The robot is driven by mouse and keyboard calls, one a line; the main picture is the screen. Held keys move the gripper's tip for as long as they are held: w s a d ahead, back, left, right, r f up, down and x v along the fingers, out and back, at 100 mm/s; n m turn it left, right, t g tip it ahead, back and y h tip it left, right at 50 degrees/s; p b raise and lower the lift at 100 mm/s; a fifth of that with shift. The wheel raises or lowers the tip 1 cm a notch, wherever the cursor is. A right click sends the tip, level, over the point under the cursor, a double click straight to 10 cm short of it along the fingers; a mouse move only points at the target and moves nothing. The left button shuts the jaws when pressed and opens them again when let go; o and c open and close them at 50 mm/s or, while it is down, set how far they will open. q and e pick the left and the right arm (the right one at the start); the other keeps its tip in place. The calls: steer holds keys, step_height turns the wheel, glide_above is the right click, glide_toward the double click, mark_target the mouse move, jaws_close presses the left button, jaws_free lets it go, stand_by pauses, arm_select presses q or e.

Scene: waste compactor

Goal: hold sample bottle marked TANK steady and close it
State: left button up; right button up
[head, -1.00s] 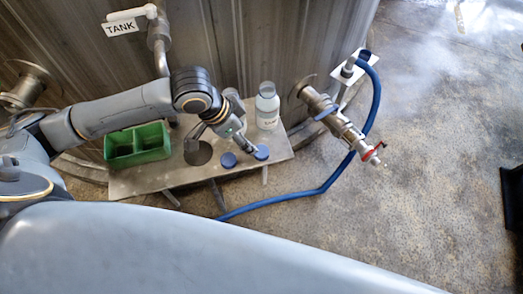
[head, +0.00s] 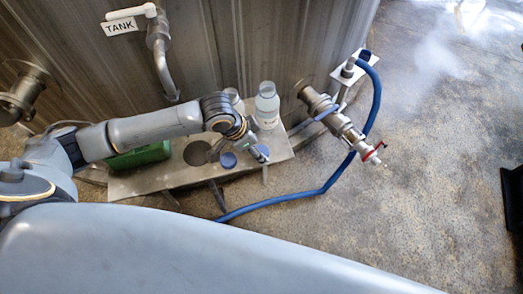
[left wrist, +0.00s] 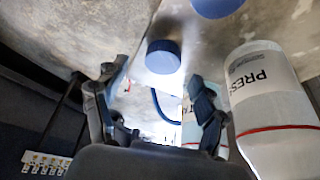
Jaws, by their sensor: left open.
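My left gripper (head: 240,150) is open and empty, low over the metal shelf. In the left wrist view its two fingers (left wrist: 153,95) are apart, with a blue cap (left wrist: 163,57) showing beyond the gap. A second blue cap (left wrist: 215,6) lies at the top edge. In the head view the caps show as a left one (head: 228,160) and a partly covered right one (head: 262,150). A white bottle marked PRESS (left wrist: 268,100) stands uncapped to the right, also in the head view (head: 267,108). Another bottle (left wrist: 190,133) is mostly hidden behind the right finger; its label is unreadable.
The shelf (head: 150,182) also holds a green bin (head: 140,156), partly behind my arm. A TANK sign (head: 119,27) hangs by a pipe. A valve (head: 340,125) and blue hose (head: 375,95) are to the right.

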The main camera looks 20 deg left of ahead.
mark_target(260, 150)
arm_select(q)
steer(key=x, duration=0.3)
steer(key=shift+w+f, duration=0.1)
steer(key=c, duration=0.8)
